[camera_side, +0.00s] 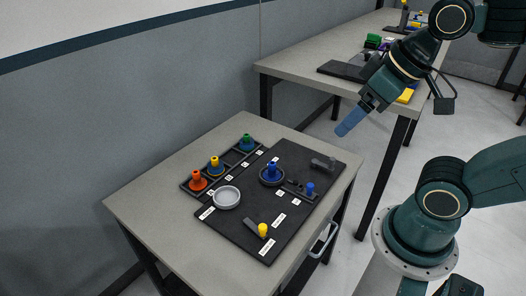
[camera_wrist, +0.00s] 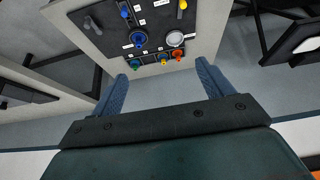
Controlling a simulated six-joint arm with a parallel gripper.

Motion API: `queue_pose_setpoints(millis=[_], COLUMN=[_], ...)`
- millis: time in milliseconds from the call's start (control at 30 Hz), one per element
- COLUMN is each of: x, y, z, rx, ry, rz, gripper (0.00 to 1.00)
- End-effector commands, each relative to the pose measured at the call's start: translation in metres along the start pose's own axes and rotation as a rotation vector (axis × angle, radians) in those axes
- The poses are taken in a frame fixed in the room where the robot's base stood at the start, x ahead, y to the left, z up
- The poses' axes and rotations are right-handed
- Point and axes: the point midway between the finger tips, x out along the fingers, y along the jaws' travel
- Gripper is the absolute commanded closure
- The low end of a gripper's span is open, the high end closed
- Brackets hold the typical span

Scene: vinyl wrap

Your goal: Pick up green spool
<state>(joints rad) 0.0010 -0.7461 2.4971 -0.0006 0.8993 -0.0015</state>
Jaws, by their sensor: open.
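The green spool (camera_side: 246,143) stands upright in the far end slot of a dark rack at the back of the small table. It also shows in the wrist view (camera_wrist: 135,63), at the left end of the row of spools. My gripper (camera_side: 350,122) is high above and to the right of the table, well apart from the spool. In the wrist view its two blue fingers (camera_wrist: 161,78) are spread apart with nothing between them.
The rack also holds a yellow spool (camera_side: 214,164) and an orange spool (camera_side: 197,181). A blue spool (camera_side: 271,172), a grey round dish (camera_side: 227,197) and a yellow-knobbed piece (camera_side: 262,230) are on the black mat (camera_side: 238,233). A longer bench (camera_side: 300,66) stands behind.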

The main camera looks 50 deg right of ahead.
Motion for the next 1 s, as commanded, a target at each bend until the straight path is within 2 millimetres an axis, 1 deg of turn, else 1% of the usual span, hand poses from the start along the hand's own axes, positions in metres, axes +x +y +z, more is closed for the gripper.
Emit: queue_pose_setpoints(millis=[167, 267, 467, 767, 1000], x=[0.002, 0.004, 0.014, 0.045, 0.08], y=[0.001, 0.003, 0.009, 0.026, 0.047], z=[-0.012, -0.026, -0.064, -0.125, -0.167], rx=[-0.008, -0.016, -0.043, -0.084, -0.115], ry=[-0.007, -0.012, -0.029, -0.051, -0.068], rz=[0.001, 0.002, 0.003, -0.003, -0.013], gripper=[0.21, 0.21, 0.21, 0.21, 0.21])
